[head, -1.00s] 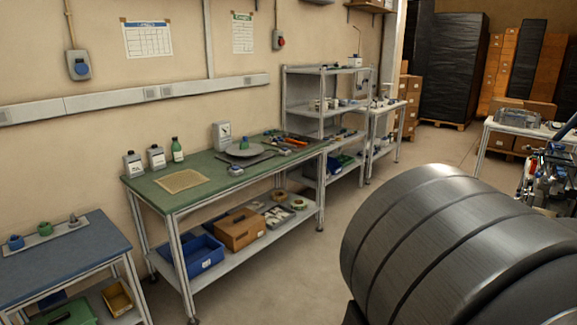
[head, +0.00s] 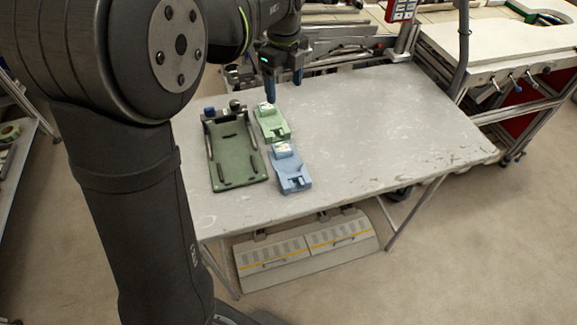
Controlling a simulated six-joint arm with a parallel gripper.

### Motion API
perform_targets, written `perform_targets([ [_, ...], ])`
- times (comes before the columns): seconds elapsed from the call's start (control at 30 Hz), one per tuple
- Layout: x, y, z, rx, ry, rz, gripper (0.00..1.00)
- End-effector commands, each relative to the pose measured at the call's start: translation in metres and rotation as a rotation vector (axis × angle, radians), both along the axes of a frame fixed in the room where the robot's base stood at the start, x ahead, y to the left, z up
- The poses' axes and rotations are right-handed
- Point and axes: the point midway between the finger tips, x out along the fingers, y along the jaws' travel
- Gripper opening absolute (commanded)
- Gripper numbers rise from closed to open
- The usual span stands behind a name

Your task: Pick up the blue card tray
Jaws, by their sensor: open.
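The blue card tray (head: 293,178) lies on the grey table (head: 370,130), with a small white piece at its far end. A similar light green tray (head: 272,126) lies just behind it, close to its far end. My gripper (head: 284,88) points down over the far side of the table, near the far end of the green tray. Its blue fingers are apart with nothing seen between them. The blue tray is in front of the gripper, toward the camera, and apart from it.
A dark green fixture plate (head: 232,155) with raised rails and knobs lies left of both trays. The tabletop to the right is clear. A post (head: 462,50) rises behind the table's far right side. My arm covers the left of the view.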

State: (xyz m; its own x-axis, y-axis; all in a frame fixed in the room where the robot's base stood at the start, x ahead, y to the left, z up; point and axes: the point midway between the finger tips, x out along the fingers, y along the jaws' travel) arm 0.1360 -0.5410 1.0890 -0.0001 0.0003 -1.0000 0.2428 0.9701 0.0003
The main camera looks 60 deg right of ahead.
Motion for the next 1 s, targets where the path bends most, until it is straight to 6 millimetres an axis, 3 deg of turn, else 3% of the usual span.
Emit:
perform_targets([
  [0.1,0.009,-0.007,-0.021,0.003,0.001,-0.208,0.73],
  [0.33,0.019,-0.014,-0.044,0.000,0.000,-0.476,0.73],
  [0.57,0.020,-0.015,-0.066,0.002,0.002,-0.529,0.73],
  [1.0,0.020,-0.014,-0.155,0.002,0.002,-0.526,0.73],
])
